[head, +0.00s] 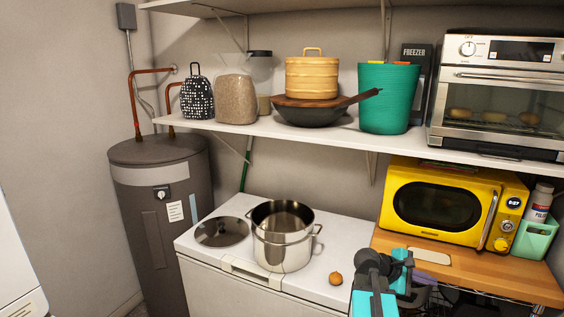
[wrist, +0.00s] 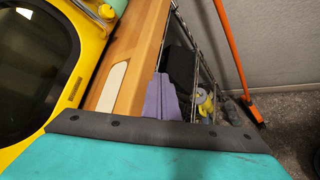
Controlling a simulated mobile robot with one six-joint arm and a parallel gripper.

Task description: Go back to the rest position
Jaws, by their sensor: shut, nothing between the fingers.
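My gripper (head: 402,272) is at the lower right of the head view, partly hidden among the teal and dark parts of my arm. It is in front of the wooden counter and the yellow microwave, with the white chest freezer to its left. In the wrist view, the teal gripper with its dark edge (wrist: 155,128) fills the bottom of the picture. It is shut and nothing shows in it.
A steel pot (head: 283,240), its lid (head: 222,232) and an onion (head: 335,278) are on the white freezer (head: 215,268). The yellow microwave (head: 450,203) stands on the wooden counter (head: 500,272). An orange pole (wrist: 236,60) stands beside a wire rack (wrist: 196,50).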

